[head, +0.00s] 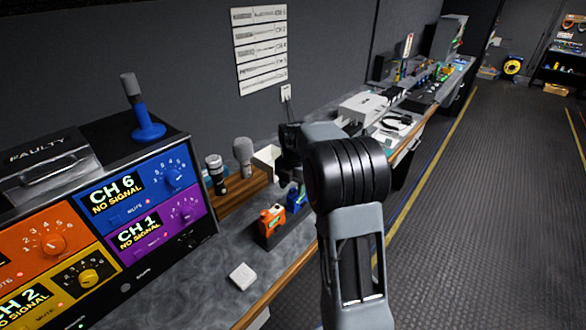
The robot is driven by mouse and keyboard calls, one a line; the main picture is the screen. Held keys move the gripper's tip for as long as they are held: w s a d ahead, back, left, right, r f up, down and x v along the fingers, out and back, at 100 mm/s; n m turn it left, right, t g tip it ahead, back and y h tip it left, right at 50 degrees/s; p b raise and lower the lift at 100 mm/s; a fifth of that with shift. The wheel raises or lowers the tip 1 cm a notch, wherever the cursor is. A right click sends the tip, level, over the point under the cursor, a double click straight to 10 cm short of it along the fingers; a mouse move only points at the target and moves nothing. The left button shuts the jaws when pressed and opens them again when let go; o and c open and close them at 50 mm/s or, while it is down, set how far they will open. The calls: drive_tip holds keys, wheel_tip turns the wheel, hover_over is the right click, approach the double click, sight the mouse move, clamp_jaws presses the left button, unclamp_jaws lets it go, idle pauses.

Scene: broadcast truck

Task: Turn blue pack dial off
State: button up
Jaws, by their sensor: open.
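A small blue pack (297,196) stands in a dark holder on the grey counter, just behind an orange pack (271,219). My gripper (287,178) is above and close to the blue pack, pointing down. It is open, and nothing shows between its jaws. My arm hides part of the area to the right of the blue pack. The dial on the blue pack is too small and too covered to make out, so its setting cannot be told. I cannot tell whether my gripper touches the pack.
A channel rack (125,285) with coloured panels and knobs fills the left. Microphones (243,157) stand in a wooden holder beside it. A white block (242,276) lies on the counter's front part. Equipment (400,120) covers the counter farther back. The floor to the right is clear.

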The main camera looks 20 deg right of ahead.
sight(293, 190)
wheel_tip(293, 190, up, 12)
drive_tip(key=shift+r, duration=0.25)
idle(0.6)
